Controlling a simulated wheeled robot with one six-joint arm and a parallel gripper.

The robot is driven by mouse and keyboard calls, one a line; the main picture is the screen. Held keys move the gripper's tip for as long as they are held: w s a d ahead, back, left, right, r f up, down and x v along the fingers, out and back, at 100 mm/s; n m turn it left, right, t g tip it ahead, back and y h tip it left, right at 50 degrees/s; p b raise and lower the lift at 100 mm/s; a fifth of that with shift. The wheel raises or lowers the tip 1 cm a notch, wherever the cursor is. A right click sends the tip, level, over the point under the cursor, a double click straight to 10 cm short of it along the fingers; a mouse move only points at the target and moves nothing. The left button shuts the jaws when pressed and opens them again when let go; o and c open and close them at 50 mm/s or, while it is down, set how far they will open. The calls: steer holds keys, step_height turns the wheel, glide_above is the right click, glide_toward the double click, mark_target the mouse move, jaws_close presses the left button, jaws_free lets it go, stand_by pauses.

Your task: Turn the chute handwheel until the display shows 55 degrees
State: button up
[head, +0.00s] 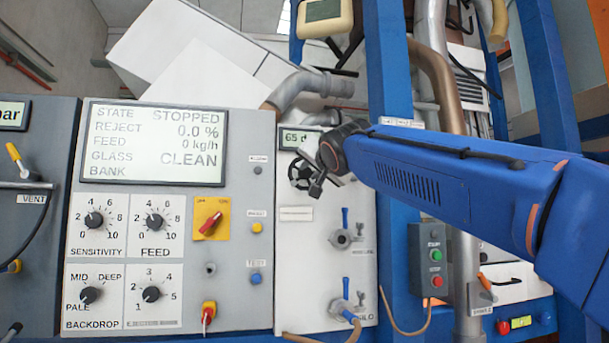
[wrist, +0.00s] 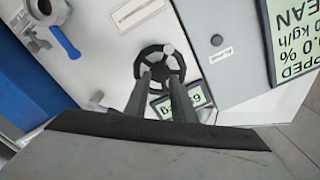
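The chute handwheel (wrist: 143,50) is a black ring with spokes and a pale knob at its rim, on the light panel in the wrist view. In the head view the handwheel (head: 297,173) is partly covered by my gripper (head: 318,180). The display (head: 298,139) above the wheel reads 65, with its right end hidden by my arm. In the wrist view the display (wrist: 196,98) appears upside down and partly behind a finger. My gripper (wrist: 160,73) has its two fingers apart, with tips at the wheel's near rim. I cannot tell whether they touch it.
A valve with a blue lever (head: 344,228) sits below right of the wheel, and another (head: 345,300) is lower. The control panel (head: 245,100) with screen and knobs is left. A blue post (head: 388,70) stands close right.

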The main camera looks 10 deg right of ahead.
mark_target(306, 172)
steer(key=w, duration=0.6)
steer(key=shift+w, duration=0.4)
jaws_close()
